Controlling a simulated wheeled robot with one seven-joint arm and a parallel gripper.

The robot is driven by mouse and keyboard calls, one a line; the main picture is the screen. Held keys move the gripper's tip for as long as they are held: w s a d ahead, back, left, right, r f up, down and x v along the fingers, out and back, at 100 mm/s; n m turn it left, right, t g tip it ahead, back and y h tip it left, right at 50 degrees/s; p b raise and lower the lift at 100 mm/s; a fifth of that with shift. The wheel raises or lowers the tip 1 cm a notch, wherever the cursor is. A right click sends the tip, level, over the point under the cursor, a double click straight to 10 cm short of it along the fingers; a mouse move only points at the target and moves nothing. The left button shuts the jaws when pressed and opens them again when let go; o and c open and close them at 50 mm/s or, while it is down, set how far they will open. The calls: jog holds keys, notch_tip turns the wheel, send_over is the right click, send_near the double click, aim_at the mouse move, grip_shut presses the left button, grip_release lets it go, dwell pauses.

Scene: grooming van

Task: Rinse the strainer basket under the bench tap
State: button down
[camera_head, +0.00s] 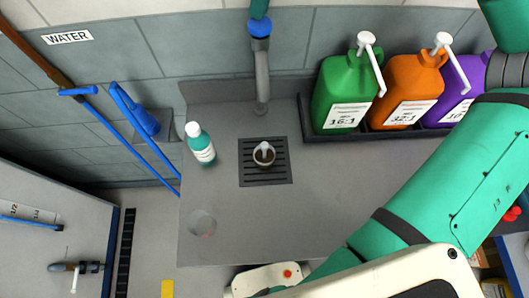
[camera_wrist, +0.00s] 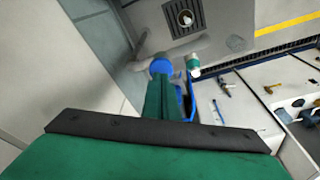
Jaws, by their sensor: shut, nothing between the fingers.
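The strainer basket (camera_head: 264,160) is a small round cup with a pale piece standing in it and a dark inside. It sits on the dark slotted drain grate (camera_head: 246,178); it also shows in the wrist view (camera_wrist: 187,21). The bench tap (camera_head: 262,78) has a grey spout and a blue knob and stands behind the grate. My gripper (camera_head: 259,14) is shut and empty, its green fingers at the blue knob. They appear to touch it, also in the wrist view (camera_wrist: 160,80). No water stream is discernible.
A teal bottle (camera_head: 201,146) stands left of the grate. Green (camera_head: 340,88), orange (camera_head: 405,84) and purple (camera_head: 458,88) pump jugs stand in a dark tray at the back right. A round recess (camera_head: 202,223) lies front left. The counter right of the grate is clear.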

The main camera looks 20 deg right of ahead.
jog(key=shift+f, duration=0.9)
dwell(2.2)
jog(key=shift+r, duration=3.55)
